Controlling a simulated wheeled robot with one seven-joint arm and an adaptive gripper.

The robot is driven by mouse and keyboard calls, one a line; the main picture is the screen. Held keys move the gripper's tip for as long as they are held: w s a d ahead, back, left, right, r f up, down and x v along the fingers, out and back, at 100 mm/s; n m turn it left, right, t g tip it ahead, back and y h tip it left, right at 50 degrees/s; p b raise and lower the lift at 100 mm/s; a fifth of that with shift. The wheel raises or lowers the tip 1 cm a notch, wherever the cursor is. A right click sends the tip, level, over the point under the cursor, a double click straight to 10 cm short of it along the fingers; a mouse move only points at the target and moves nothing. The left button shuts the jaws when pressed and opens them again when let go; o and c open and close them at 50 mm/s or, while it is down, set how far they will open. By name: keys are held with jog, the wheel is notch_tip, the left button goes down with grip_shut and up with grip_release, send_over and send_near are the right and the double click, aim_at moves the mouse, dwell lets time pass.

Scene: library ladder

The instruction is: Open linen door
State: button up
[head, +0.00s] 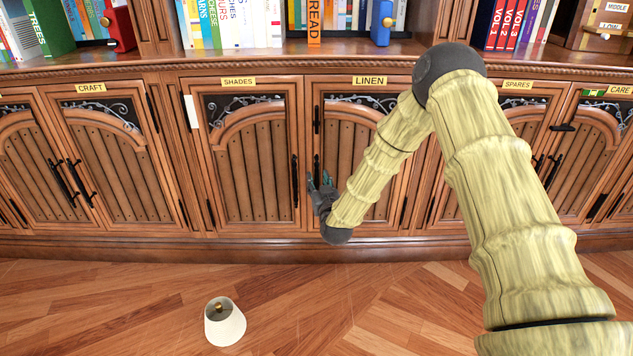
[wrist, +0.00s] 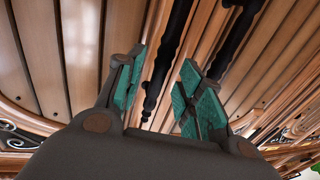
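The linen door (head: 345,150) is a wooden cabinet door with vertical slats and a yellow LINEN label (head: 369,80) above it. It is closed. Its upright black handle (head: 317,168) is on its left edge. My gripper (head: 321,183) is in front of the handle's lower part. In the wrist view, which looks upside down, my gripper (wrist: 162,88) is open with teal pads. One black handle (wrist: 168,48), apparently the linen one, shows between the fingers, its end near the pads. Contact cannot be told.
The closed shades door (head: 252,165) adjoins on the left, its handle (head: 295,180) close by; that handle appears in the wrist view (wrist: 238,38) beyond the right finger. A white lampshade (head: 224,322) is on the floor. My arm hides part of the linen and spares doors.

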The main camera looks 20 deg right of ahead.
jog(key=shift+w+d+b, duration=0.15)
jog(key=shift+w+b, duration=0.15)
jog(key=shift+w, duration=1.05)
grip_shut()
